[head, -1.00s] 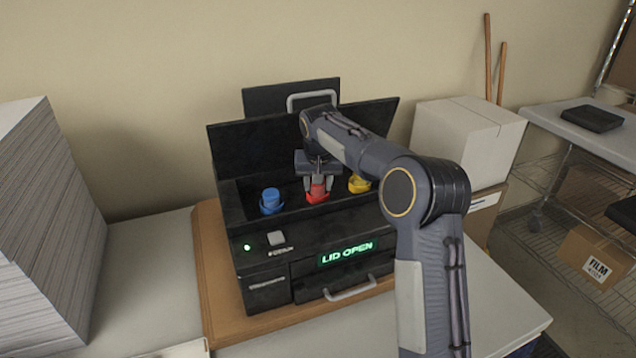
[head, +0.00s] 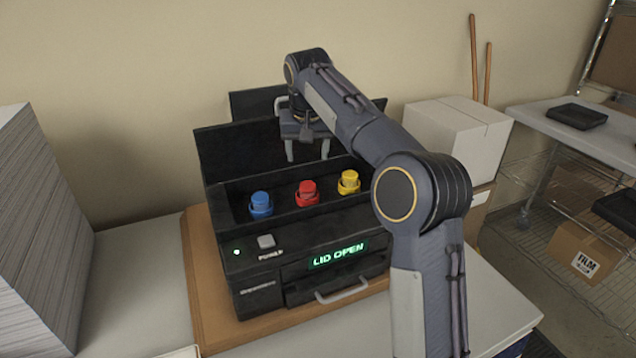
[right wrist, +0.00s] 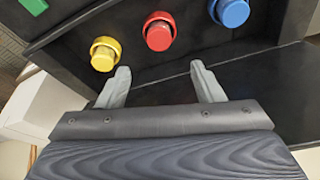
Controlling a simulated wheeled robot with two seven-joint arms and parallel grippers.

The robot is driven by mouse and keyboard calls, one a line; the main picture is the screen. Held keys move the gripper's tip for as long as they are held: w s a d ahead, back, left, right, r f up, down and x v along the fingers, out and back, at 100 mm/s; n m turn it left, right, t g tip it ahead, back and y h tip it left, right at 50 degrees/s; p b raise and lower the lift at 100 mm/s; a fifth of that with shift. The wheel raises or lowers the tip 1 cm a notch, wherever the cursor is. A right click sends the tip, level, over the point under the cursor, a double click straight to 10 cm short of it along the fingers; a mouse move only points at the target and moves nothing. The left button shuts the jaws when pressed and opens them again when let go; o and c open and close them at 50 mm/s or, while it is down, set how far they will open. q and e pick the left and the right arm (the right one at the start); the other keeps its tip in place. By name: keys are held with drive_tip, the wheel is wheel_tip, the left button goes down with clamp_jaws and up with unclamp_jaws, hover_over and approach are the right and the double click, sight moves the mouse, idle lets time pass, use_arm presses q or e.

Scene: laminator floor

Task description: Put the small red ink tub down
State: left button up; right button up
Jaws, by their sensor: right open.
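The small red ink tub (head: 307,191) stands in the open bay of the black printer, between a blue tub (head: 261,204) and a yellow tub (head: 349,181). It also shows in the right wrist view (right wrist: 158,32), apart from the fingers. My right gripper (head: 308,158) is open and empty, raised above and behind the tub in front of the open lid. Its two fingers show in the right wrist view (right wrist: 163,75) with nothing between them. My left gripper is not in view.
The printer (head: 262,285) reads LID OPEN and sits on a wooden board (head: 197,290). Its raised lid (head: 225,160) stands behind the bay. A paper stack (head: 40,230) is at left. White boxes (head: 455,135) and a shelf cart (head: 560,130) are at right.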

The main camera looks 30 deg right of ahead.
drive_tip(key=s+n+t+y, duration=0.1)
drive_tip(key=s+n+y, duration=0.15)
drive_tip(key=s, duration=1.55)
drive_tip(key=s+a+f, duration=0.3)
drive_tip(key=s+f, duration=0.1)
drive_tip(key=s, duration=0.2)
drive_tip(key=s+a+f+t+y, duration=0.1)
drive_tip(key=s+a+f, duration=0.2)
drive_tip(key=s, duration=0.4)
drive_tip(key=s+a+f+y, duration=0.1)
drive_tip(key=s+a+f, duration=0.2)
drive_tip(key=s+f, duration=0.3)
drive_tip(key=shift+s, duration=0.55)
drive_tip(key=shift+a+y, duration=0.1)
drive_tip(key=shift+y, duration=0.15)
